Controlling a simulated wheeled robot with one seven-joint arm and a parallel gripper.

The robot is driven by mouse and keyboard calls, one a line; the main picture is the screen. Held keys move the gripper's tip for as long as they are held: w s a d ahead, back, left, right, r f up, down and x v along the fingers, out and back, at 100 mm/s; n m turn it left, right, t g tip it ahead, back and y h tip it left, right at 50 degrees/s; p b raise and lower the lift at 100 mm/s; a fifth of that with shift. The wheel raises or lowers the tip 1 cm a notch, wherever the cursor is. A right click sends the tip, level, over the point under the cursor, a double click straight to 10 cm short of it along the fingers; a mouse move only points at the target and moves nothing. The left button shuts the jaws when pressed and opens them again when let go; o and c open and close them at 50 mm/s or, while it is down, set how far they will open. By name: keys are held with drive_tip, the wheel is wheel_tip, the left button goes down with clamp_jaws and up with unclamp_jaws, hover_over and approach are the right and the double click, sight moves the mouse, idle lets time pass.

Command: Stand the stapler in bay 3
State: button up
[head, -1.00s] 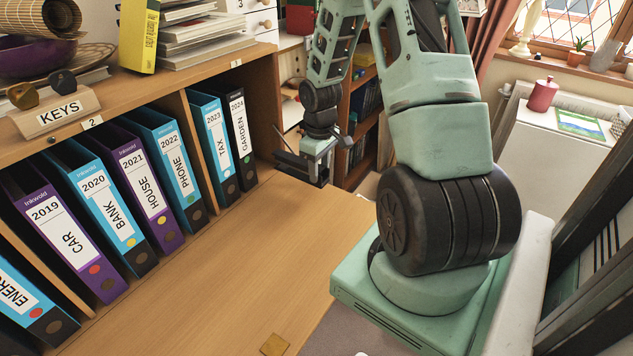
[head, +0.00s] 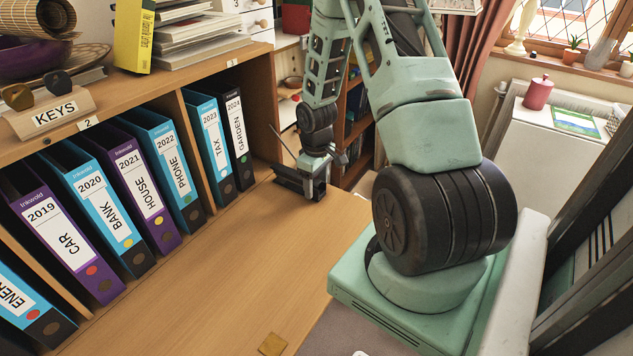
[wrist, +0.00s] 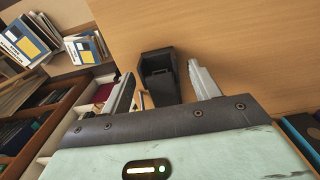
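The stapler (wrist: 158,78) shows in the wrist view as a dark, box-like thing over the desk's wood. It lies between the two fingers of my gripper (wrist: 160,78), with a narrow gap on each side. My gripper is open. In the head view my gripper (head: 300,182) is low at the desk's far right end, right of the binders; the stapler is hard to tell apart from its dark parts there. Bay 3, under the label 3 (head: 232,63), holds the TAX binder (head: 211,148) and the GARDEN binder (head: 238,138), with space right of them.
The HOUSE binder (head: 143,190) and others fill the bays to the left. The shelf top carries a KEYS block (head: 55,113) and stacked papers. The desk (head: 225,265) is largely clear in front. The bay's right side panel (head: 262,100) stands close to my gripper.

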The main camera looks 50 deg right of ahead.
wheel_tip(320, 180, up, 12)
drive_tip(key=shift+r, duration=0.15)
idle(0.5)
drive_tip(key=s+a+r+n, duration=0.1)
drive_tip(key=a+r+n, duration=0.15)
drive_tip(key=a, duration=1.05)
drive_tip(key=a+r+n, duration=0.1)
drive_tip(key=a+r, duration=0.3)
drive_tip(key=a, duration=1)
drive_tip(key=s+a+r+n, duration=0.3)
drive_tip(key=s+a, duration=1)
drive_tip(key=s, duration=0.3)
drive_tip(key=shift+a+y, duration=0.3)
drive_tip(key=shift+s+r, duration=0.1)
drive_tip(key=shift+c, duration=0.2)
